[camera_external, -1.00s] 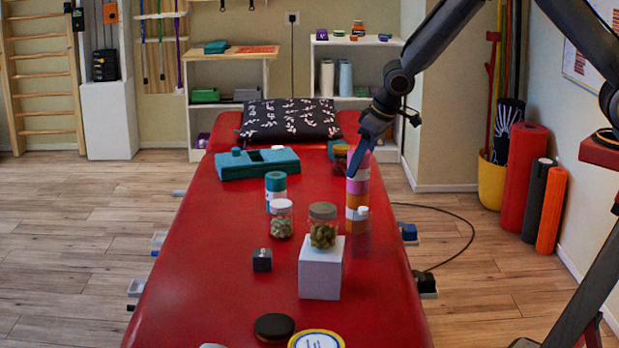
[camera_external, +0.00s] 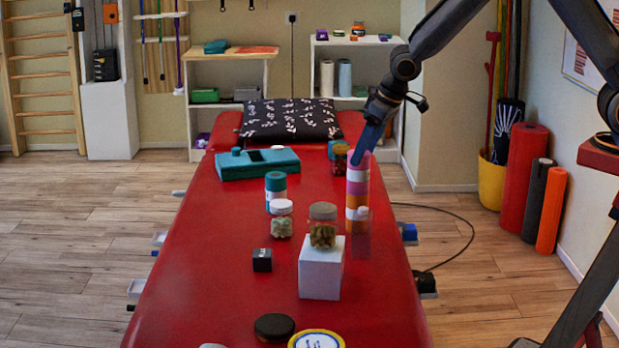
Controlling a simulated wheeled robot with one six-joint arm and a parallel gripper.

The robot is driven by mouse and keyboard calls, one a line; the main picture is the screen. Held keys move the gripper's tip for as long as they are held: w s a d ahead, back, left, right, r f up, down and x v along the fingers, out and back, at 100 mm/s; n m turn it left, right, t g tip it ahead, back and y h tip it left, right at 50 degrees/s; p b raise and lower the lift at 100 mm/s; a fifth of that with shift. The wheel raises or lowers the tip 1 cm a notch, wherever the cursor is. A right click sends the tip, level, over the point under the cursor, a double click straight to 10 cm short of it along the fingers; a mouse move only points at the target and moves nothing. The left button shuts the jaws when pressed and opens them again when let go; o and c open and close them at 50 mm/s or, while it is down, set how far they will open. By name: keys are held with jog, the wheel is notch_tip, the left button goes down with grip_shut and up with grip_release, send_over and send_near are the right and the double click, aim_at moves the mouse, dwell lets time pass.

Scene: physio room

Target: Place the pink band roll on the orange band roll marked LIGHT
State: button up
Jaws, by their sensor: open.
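The pink band roll (camera_external: 357,188), with a white label strip, stands upright on top of the orange band roll (camera_external: 352,202). The two look lined up as one column on the right side of the red table. The orange roll also has a white label strip; its lettering is too small to read, and a clear bottle partly covers its lower right. My gripper (camera_external: 358,157) reaches down from the upper right, with its blue fingers at the top of the pink roll. It is open; whether a finger still touches the roll I cannot tell.
A clear bottle (camera_external: 362,240) stands just in front of the rolls. A white block (camera_external: 320,275) bearing a jar (camera_external: 323,235) is to the front left. Another jar (camera_external: 281,222) and a teal-topped container (camera_external: 275,185) stand left.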

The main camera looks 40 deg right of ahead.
jog(key=b+v, duration=0.1)
jog(key=v, duration=0.6)
jog(key=shift+s+r, duration=0.2)
jog(key=shift+r, duration=0.15)
jog(key=s+d+f+m+g+h, duration=0.1)
jog(key=s+d+f, duration=0.15)
jog(key=d, duration=0.45)
jog(key=s+d+f+m, duration=0.1)
jog(key=s+d, duration=0.2)
jog(key=d, duration=0.5)
jog(key=s+d+f+m+g, duration=0.1)
jog(key=s+d+f, duration=0.3)
jog(key=s+d, duration=0.9)
jog(key=s+g, duration=0.1)
jog(key=s, duration=0.2)
jog(key=shift+d+f+m, duration=0.2)
jog(key=shift+m, duration=0.1)
